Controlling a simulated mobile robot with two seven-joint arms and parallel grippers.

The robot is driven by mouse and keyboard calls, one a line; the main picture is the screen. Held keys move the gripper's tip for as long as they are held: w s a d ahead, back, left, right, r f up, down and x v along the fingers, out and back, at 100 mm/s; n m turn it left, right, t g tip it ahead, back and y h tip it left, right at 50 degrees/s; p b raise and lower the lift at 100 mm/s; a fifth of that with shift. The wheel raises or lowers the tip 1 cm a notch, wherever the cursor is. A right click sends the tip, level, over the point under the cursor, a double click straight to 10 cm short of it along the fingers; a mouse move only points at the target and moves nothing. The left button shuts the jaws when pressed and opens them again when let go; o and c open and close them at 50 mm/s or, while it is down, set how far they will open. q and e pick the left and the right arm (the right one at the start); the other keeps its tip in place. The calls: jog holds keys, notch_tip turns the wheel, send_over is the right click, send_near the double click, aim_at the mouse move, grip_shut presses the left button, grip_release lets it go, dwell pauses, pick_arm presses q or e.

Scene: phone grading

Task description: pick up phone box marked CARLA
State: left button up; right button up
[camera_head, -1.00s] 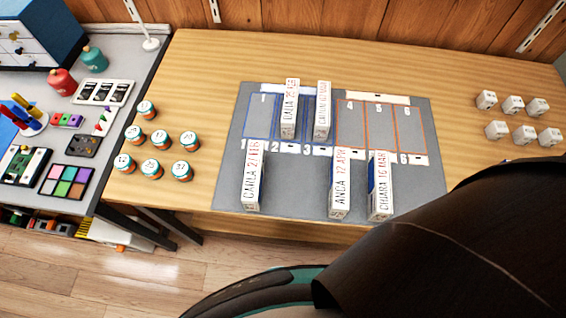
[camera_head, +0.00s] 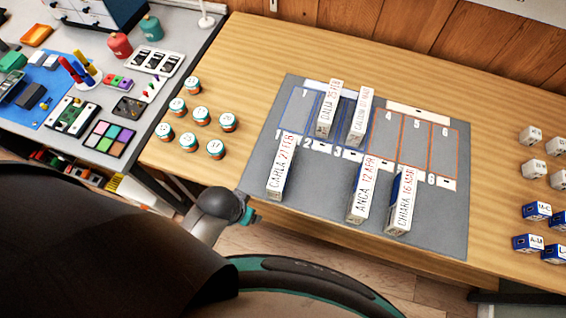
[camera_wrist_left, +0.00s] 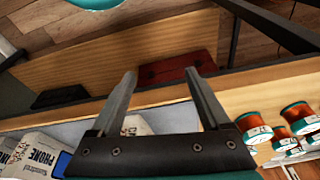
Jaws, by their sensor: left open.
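The phone box marked CARLA (camera_head: 281,167) is a narrow white box with "CARLA 27 FEB" along its top, standing at the near left of the grey mat (camera_head: 320,215). My left gripper (camera_head: 246,215) is mostly hidden behind its own wrist in the head view, just off the table's front edge, left of and nearer than the CARLA box. In the left wrist view my left gripper (camera_wrist_left: 163,84) has its two fingers spread with nothing between them. White boxes with phone print (camera_wrist_left: 38,150) show at the lower left there; their names are unreadable.
Boxes marked ANCA (camera_head: 362,190) and CHIARA (camera_head: 401,200) stand right of CARLA. DALIA (camera_head: 329,108) and another box (camera_head: 360,117) stand farther back.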

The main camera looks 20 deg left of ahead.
pick_arm(q)
notch_tip(320, 180, up, 9)
jog(key=w+d, duration=0.1)
jog(key=w, duration=0.1)
jog(key=w+d+r+h, duration=0.3)
jog(key=w+d+r, duration=0.45)
jog(key=d, duration=0.35)
jog(key=r+n+g+y+p, duration=0.1)
jog(key=r+n+g+y, duration=0.1)
jog(key=g+y, duration=0.1)
send_over(284, 160)
notch_tip(284, 160, down, 10)
jog(key=shift+r+b, duration=0.1)
jog(key=shift+b, duration=1.05)
jog(key=shift+s+a+f+b, duration=0.1)
jog(key=shift+f+b, duration=0.25)
jog(key=shift+f, duration=1)
jog(key=shift+s+f+b, duration=0.1)
jog(key=shift+f+b, duration=0.25)
jog(key=shift+f, duration=1)
jog(key=shift+c, duration=0.2)
grip_shut()
jog(key=shift+w+r, duration=0.1)
